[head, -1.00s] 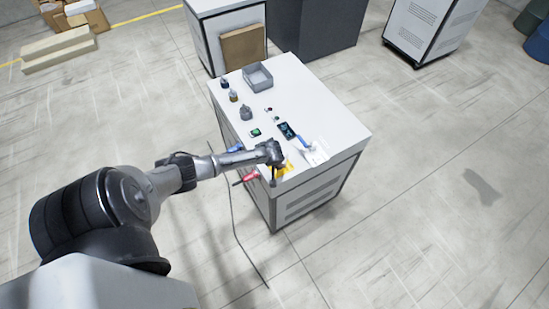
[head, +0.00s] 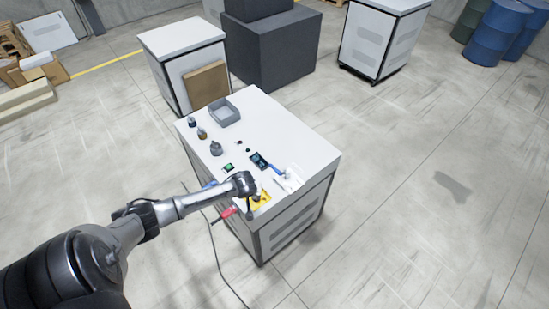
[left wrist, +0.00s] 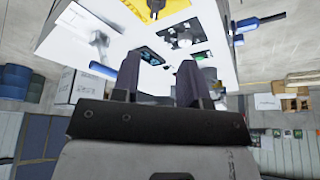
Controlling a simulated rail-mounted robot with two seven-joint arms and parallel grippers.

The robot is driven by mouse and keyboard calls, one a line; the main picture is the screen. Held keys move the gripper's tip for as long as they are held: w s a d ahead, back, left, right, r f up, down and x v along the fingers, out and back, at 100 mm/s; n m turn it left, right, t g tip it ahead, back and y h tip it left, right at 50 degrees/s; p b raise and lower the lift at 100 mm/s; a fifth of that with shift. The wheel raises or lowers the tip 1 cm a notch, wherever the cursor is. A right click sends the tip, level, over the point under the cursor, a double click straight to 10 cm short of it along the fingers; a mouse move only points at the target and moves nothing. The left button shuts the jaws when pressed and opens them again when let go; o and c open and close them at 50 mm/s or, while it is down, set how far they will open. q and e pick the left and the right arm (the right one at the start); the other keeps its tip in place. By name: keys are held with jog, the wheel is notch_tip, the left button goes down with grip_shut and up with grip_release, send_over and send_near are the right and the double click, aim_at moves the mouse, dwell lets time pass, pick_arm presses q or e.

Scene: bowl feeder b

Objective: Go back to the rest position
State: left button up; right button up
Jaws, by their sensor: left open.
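My left gripper (head: 249,208) hangs over the near edge of the white workbench (head: 270,125) in the head view, by a yellow item (head: 261,199). In the left wrist view its two dark fingers (left wrist: 158,82) stand apart with nothing between them. The bench top with its small items fills the upper part of that view. The yellow item (left wrist: 155,8) shows at its top edge, beyond the fingertips. My right gripper is not in view.
On the bench stand a grey bin (head: 223,113), small bottles (head: 202,133), a dark device (head: 259,161) and a green-screened device (head: 228,168). A red-handled tool (head: 228,212) and a cable (head: 218,255) are at the near side. Cabinets (head: 185,60) stand behind. The floor at right is clear.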

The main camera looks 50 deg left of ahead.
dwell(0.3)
pick_arm(q)
jog(key=s+d+r+m+t, duration=0.2)
jog(key=d+r+m+t, duration=0.1)
jog(key=d+r+m, duration=1.2)
jog(key=s+d+r+n+h, duration=0.2)
jog(key=s+d+h, duration=0.1)
jog(key=s+d, duration=0.65)
jog(key=s+d+f+n+g, duration=0.1)
jog(key=s+d+f+g, duration=0.1)
jog(key=s, duration=0.6)
notch_tip(320, 180, down, 2)
jog(key=shift+s+d+f+h, duration=0.2)
jog(key=shift+s+d+h, duration=0.1)
jog(key=shift+d, duration=0.35)
